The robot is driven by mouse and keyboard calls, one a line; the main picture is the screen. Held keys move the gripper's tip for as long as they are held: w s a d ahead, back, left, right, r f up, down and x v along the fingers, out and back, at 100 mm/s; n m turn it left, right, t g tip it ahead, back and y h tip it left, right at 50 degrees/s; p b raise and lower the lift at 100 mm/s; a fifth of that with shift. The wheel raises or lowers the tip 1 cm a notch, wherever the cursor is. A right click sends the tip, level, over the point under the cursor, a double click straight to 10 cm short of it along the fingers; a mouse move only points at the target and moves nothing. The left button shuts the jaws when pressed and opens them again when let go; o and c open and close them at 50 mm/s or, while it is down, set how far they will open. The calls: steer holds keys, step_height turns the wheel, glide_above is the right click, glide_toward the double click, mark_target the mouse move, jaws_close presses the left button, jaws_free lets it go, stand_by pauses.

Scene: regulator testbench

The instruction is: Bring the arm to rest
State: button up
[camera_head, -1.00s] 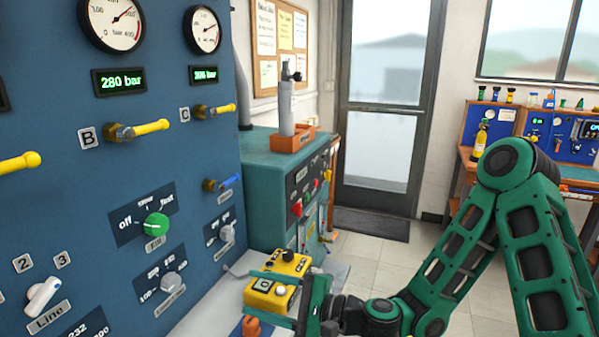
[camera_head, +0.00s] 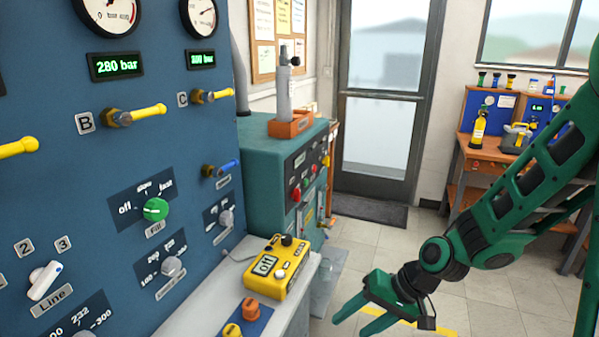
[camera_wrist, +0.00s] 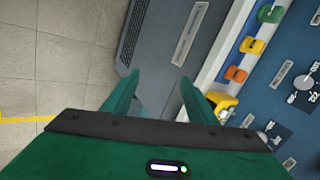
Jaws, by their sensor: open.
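My green arm reaches in from the right in the head view. My gripper (camera_head: 356,322) is at the lower middle of that view, to the right of the bench shelf and over the floor. Its two fingers are apart with nothing between them. In the wrist view my gripper (camera_wrist: 152,85) also shows spread fingers, and they touch nothing that I can see.
A blue panel (camera_head: 100,190) with knobs, gauges and yellow levers fills the left. A yellow meter (camera_head: 279,267) stands on the grey shelf (camera_head: 205,295) below it. A teal cabinet (camera_head: 262,170) stands behind. Tiled floor (camera_head: 385,250) is clear toward the door.

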steer(key=s+d+r+m+h, duration=0.1)
steer(key=s+d+r+h, duration=0.2)
steer(key=d, duration=0.6)
steer(key=s+d+r+h, duration=0.2)
steer(key=d+r, duration=0.2)
steer(key=d, duration=0.6)
steer(key=s+d+r+m, duration=0.2)
steer(key=s+d+r, duration=0.1)
steer(key=s, duration=0.4)
steer(key=s+d+r+m+g+h, duration=0.1)
steer(key=s+d+r, duration=0.3)
steer(key=s+d, duration=0.2)
steer(key=shift+s+m, duration=0.4)
steer(key=shift+r, duration=0.1)
steer(key=shift+w+f+g, duration=0.25)
steer(key=shift+w+g, duration=0.05)
steer(key=shift+w, duration=0.35)
